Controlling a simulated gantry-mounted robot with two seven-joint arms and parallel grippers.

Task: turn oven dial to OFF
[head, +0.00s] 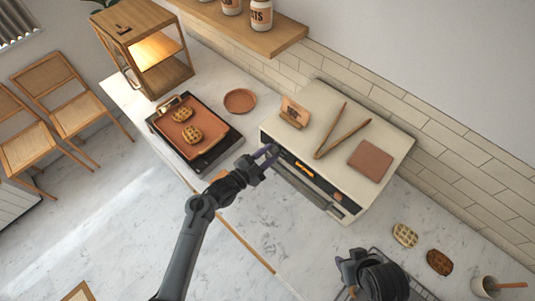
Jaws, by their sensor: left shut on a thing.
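The oven (352,112) is a cream box on the counter, with a dark front panel (318,180) that carries a lit orange display (304,171). My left gripper (269,153) reaches the left end of this panel, its purple-tinted fingers shut on the oven dial there. The fingers hide the dial, so its pointer and OFF mark cannot be read. My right gripper (352,290) is at the bottom right, away from the oven; its dark wrist covers most of it and its fingers are not clear.
Tongs (343,131), a brown square mat (370,161) and a small sign (294,111) sit on the oven. A pan (190,147) with two waffles is to the left, near a round plate (239,101). Two waffles (405,235) lie on the right counter, near a white cup (484,286).

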